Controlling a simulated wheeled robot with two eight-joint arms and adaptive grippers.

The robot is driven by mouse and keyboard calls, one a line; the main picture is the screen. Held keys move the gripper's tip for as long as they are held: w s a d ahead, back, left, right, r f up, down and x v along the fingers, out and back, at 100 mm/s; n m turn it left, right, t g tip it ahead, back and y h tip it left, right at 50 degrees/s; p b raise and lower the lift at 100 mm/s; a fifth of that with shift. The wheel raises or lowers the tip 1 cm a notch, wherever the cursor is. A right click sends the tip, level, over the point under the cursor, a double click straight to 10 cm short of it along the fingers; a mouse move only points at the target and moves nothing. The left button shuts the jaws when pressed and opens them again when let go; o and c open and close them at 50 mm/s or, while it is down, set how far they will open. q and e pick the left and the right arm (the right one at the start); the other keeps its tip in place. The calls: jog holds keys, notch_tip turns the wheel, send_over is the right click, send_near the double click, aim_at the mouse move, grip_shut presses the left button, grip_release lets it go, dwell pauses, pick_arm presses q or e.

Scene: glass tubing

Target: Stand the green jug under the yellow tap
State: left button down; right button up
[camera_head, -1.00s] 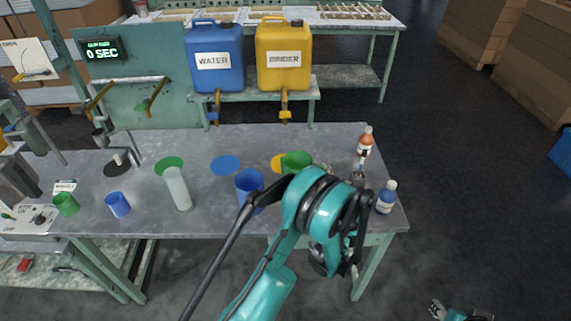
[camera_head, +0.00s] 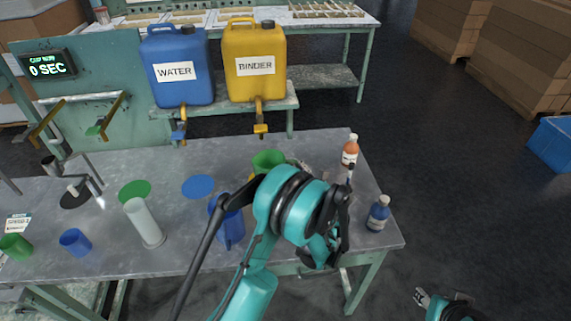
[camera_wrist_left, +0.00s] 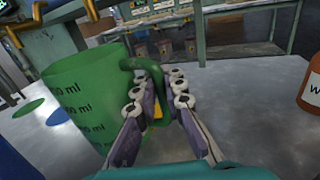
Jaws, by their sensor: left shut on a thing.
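The green jug (camera_head: 268,160) is near the back edge of the table, just in front of and below the yellow tap (camera_head: 261,129). My arm covers its lower part in the head view. In the left wrist view the jug (camera_wrist_left: 85,95) looks upright, with dark ml marks. My left gripper (camera_wrist_left: 160,85) has its fingers on both sides of the jug's handle and is shut on it. The yellow disc (camera_head: 250,178) is mostly hidden; whether the jug's base is clear of the table cannot be told. My right gripper (camera_head: 421,297) is low at the right, away from the table.
A blue jug (camera_head: 230,225) stands left of my arm. A white cylinder (camera_head: 144,223), a blue cup (camera_head: 75,242) and a green cup (camera_head: 15,247) stand further left. An orange bottle (camera_head: 350,150) and a blue bottle (camera_head: 378,213) stand at the right edge.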

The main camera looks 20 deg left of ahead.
pick_arm(q)
jog(key=w+a+f+b, duration=0.2)
jog(key=w+a, duration=0.1)
jog(key=w+a+f+b, duration=0.1)
jog(key=a, duration=0.1)
jog(key=shift+w+a+f, duration=0.2)
jog(key=shift+w+f, duration=0.15)
jog(key=shift+f, duration=0.05)
jog(key=shift+r, duration=0.2)
jog(key=c, duration=1.6)
grip_release()
jog(key=shift+f, duration=0.15)
